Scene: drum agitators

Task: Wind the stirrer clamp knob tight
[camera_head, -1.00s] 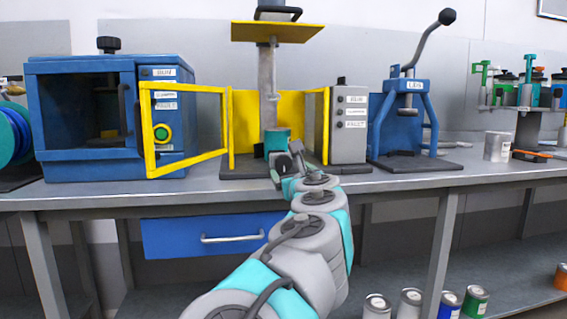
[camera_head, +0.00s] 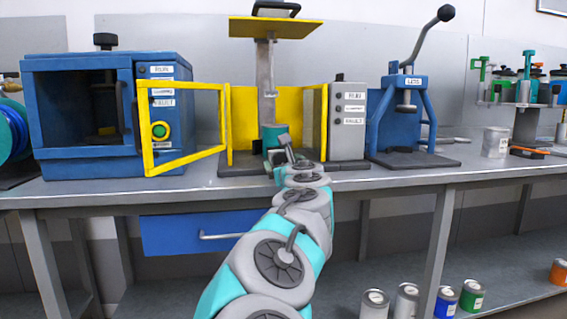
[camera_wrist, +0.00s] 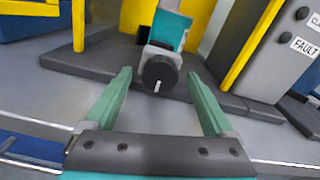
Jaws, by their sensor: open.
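The stirrer (camera_head: 264,85) stands at the middle of the bench, with a grey column, a yellow top plate and open yellow side guards. In the wrist view its clamp knob (camera_wrist: 159,74) is a dark round disc with a white mark pointing down, in front of a pale clamp block and a teal can (camera_wrist: 171,29). My gripper (camera_wrist: 158,80) is open and empty. Its two green fingers point at the clamp from either side, the knob showing between the tips; whether they reach around it I cannot tell. In the head view my gripper (camera_head: 283,147) hides the knob.
A grey control box (camera_head: 347,125) stands right of the stirrer. A blue cabinet (camera_head: 88,162) with an open yellow-framed door (camera_head: 189,166) is at left. A blue lever press (camera_head: 413,160) stands at right. The bench front (camera_head: 400,182) is mostly clear.

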